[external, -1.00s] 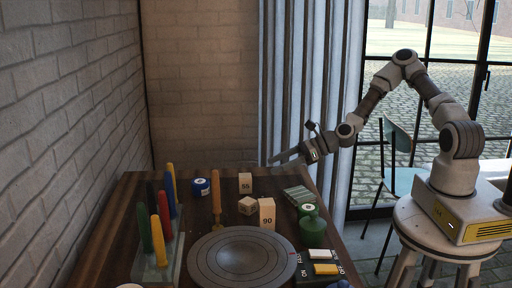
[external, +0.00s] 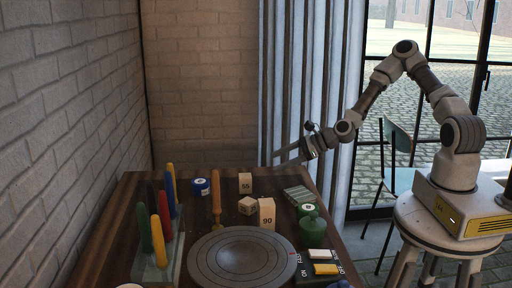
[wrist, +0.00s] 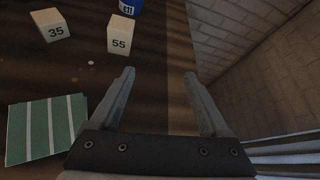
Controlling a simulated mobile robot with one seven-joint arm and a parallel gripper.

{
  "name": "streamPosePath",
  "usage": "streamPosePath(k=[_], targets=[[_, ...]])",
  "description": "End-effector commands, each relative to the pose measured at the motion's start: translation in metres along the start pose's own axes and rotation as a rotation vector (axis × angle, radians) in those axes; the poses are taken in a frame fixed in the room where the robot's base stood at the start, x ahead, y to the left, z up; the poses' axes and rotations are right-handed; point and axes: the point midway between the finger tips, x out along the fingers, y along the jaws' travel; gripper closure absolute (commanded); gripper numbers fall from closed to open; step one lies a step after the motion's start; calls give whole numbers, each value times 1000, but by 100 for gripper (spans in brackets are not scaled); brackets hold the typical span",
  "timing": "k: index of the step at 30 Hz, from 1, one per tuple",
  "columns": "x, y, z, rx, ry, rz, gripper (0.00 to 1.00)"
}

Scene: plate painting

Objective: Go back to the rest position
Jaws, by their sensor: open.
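My gripper (external: 290,152) is raised at the far right corner of the table, beside the grey curtain, in the external view. In the wrist view my gripper (wrist: 160,88) shows two fingers spread wide apart with nothing between them. Below the fingers are the dark table top and its edge. My arm is bent up in an arch from its base on the round stool at right.
The table holds a round grey turntable (external: 241,257), several upright coloured sticks (external: 157,240) at left, blocks marked 55 (external: 245,183) and 90 (external: 267,214), a blue jar (external: 201,187), a green bottle (external: 312,229) and a striped green cloth (wrist: 46,128). A brick wall borders the left.

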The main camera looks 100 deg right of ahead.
Motion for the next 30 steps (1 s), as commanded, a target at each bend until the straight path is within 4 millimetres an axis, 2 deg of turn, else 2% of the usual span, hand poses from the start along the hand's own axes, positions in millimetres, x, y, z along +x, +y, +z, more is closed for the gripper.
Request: streamPosePath(k=[1, 3, 8, 14, 17, 23, 30], targets=[[1, -1, 1, -140, 45, 12, 20], [2, 17, -3, -338, 99, 77, 20], [-5, 35, -3, -749, 194, 198, 20], [-25, 38, 20, -1247, 272, 323, 20], [-39, 36, 42, -1491, 299, 376, 20], [-77, 30, 103, -1934, 323, 449, 20], [-139, 31, 185, -2384, 293, 491, 20]])
